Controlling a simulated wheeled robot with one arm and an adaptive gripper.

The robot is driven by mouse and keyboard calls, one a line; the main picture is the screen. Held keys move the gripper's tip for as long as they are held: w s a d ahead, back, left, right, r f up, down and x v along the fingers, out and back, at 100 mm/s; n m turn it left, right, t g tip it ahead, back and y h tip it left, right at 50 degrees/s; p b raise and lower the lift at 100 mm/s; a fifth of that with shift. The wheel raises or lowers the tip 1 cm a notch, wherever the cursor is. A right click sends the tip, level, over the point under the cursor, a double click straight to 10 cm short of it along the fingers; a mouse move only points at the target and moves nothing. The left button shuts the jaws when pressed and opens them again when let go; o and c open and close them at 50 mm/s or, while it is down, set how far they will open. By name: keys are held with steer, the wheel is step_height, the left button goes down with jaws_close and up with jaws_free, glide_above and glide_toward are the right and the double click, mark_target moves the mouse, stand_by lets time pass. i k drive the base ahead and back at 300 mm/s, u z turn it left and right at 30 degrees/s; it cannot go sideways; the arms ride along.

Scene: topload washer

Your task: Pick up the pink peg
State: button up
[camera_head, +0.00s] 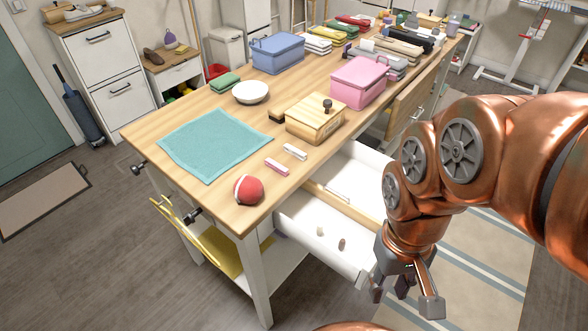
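A pink peg (277,167) lies on the wooden table (213,203) near its front edge, beside a similar white peg (294,152). The two pegs are apart. My gripper (405,300) points down at the lower right, off the table and beside the open white drawer. Its fingers are spread, and nothing shows between them. The gripper is well to the right of the pink peg and nearer to the camera.
A red ball (248,190) and a teal cloth (212,143) lie near the pegs. A wooden box (314,119) with a black knob stands behind. The open drawer (298,221) juts out below the tabletop and holds small items. My copper arm fills the right side.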

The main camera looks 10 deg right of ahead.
mark_target(281, 169)
steer(key=z, duration=2.1)
steer(key=k, duration=1.6)
steer(key=u, duration=1.95)
steer(key=i, duration=1)
